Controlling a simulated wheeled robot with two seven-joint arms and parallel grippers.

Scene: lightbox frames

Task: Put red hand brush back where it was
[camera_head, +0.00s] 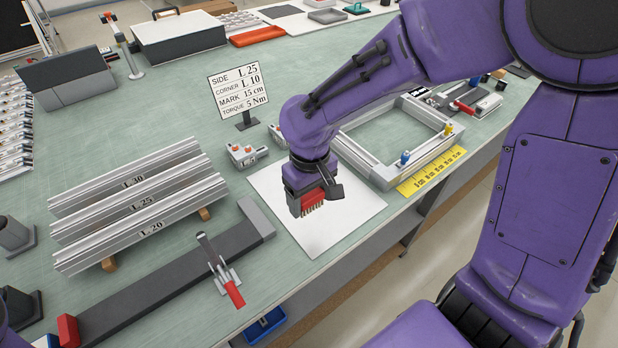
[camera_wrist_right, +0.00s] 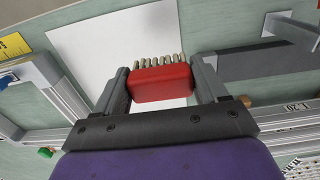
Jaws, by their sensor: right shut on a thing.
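My right gripper (camera_head: 315,200) is shut on the red hand brush (camera_head: 312,198), with the pale bristles pointing down in the head view. The brush is over the white sheet (camera_head: 350,222); I cannot tell whether its bristles touch the sheet. In the right wrist view, the two fingers of the right gripper (camera_wrist_right: 162,88) clasp the ends of the brush's red block (camera_wrist_right: 160,84). Its bristles stick out past the block, against the white sheet (camera_wrist_right: 115,45). My left gripper does not show.
An aluminium frame (camera_head: 362,165) stands right of the sheet, with a yellow ruler (camera_head: 432,172). Profiles (camera_head: 140,205) and a dark bar with a red-handled clamp (camera_head: 222,272) lie left. A sign (camera_head: 240,88) stands behind. A red-orange tray (camera_head: 257,36) lies far back.

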